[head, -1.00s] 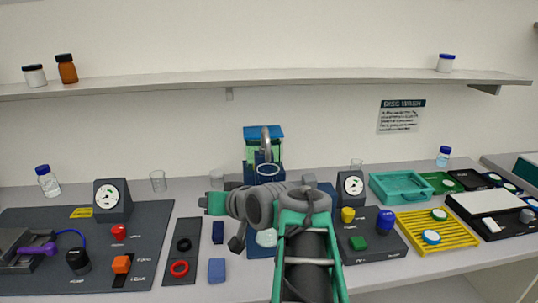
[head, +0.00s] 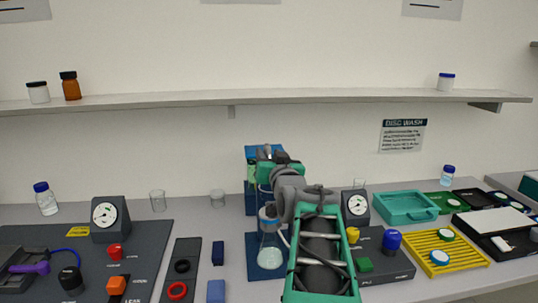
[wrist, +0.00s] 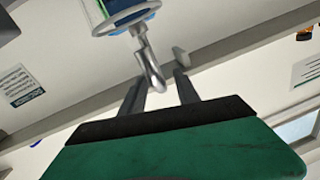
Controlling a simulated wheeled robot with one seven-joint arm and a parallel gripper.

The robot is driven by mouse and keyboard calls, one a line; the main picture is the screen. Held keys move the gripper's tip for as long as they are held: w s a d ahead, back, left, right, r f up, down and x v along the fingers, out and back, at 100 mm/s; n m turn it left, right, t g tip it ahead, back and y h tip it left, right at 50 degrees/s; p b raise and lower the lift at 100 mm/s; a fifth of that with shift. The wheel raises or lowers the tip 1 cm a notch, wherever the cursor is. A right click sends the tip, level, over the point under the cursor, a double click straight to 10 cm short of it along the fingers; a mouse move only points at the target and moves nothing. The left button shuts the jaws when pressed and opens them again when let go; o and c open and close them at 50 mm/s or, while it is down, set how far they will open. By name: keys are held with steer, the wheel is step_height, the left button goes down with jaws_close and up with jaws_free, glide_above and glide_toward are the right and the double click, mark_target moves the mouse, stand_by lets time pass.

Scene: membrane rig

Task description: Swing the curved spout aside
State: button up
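The curved spout (wrist: 150,62) is a shiny grey tube in the wrist view, reaching from beside a blue-rimmed ring (wrist: 125,18) toward my gripper (wrist: 158,82). My gripper's two dark fingers are apart, and the spout's end shows between their tips in the picture. I cannot tell whether either finger touches it. In the head view my gripper (head: 266,152) is up at the top of the blue-backed wash stand (head: 251,200), and my arm hides most of the spout there. A round glass flask (head: 270,258) stands at the foot of the stand.
A dial gauge (head: 356,204) and a dark panel with coloured knobs (head: 398,266) are right of my arm. A teal tray (head: 408,207) and a yellow rack (head: 470,252) are farther right. A shelf (head: 180,101) runs along the wall behind. Another gauge (head: 110,216) stands left.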

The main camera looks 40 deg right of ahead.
jaws_close()
stand_by(1.4)
